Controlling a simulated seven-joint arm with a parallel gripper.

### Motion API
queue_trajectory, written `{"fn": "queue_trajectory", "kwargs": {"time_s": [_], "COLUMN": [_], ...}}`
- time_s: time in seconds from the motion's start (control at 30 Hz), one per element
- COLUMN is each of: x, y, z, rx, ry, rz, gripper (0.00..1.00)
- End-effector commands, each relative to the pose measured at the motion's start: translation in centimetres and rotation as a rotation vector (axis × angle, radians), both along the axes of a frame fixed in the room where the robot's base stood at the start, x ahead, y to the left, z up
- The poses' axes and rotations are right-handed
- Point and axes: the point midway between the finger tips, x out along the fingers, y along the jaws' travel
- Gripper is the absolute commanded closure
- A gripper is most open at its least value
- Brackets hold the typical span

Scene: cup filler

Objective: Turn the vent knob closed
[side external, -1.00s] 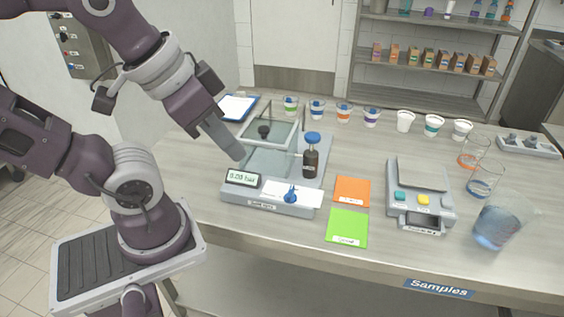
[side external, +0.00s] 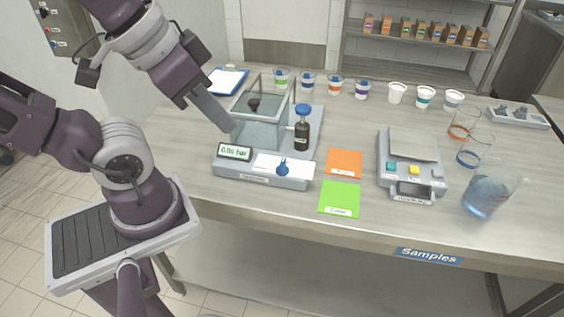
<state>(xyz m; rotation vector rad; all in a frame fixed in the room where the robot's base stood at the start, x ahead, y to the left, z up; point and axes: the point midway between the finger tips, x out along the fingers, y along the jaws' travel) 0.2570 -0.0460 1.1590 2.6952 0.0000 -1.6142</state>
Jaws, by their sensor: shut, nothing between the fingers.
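The vent knob is a small blue knob (side external: 283,166) on a white plate at the front right of a grey bench device (side external: 262,182). The device has a display (side external: 234,152) with small, blurred digits, a clear box (side external: 262,130) with a black knob on top, and a dark bottle (side external: 301,131) with a blue cap. My gripper (side external: 228,127) is shut and empty. It points down at the left side of the clear box, up and to the left of the blue knob and apart from it. Whether it touches the box I cannot tell.
Orange (side external: 344,162) and green (side external: 340,198) cards lie right of the device. A scale (side external: 410,180) and a glass of blue liquid (side external: 490,190) stand further right. Several cups and a clipboard (side external: 227,80) line the back.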

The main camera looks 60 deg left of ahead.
Motion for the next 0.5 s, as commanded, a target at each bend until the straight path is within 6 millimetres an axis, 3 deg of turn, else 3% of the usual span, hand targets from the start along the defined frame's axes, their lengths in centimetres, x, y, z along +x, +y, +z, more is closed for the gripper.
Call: {"fn": "queue_trajectory", "kwargs": {"time_s": [0.03,0.13,0.23,0.3,0.4,0.5], "x": [0.1,1.9,6.0,9.1,12.6,14.7], "y": [0.0,0.5,1.8,3.1,5.2,6.9], "z": [0.0,-0.3,-2.0,-4.1,-8.1,-12.0], "rx": [0.003,0.042,0.115,0.158,0.189,0.196], "ry": [0.003,0.054,0.166,0.25,0.352,0.419], "rz": [-0.003,-0.057,-0.197,-0.324,-0.499,-0.641], "gripper": [0.88,0.69,0.49,0.36,0.36,0.36]}}
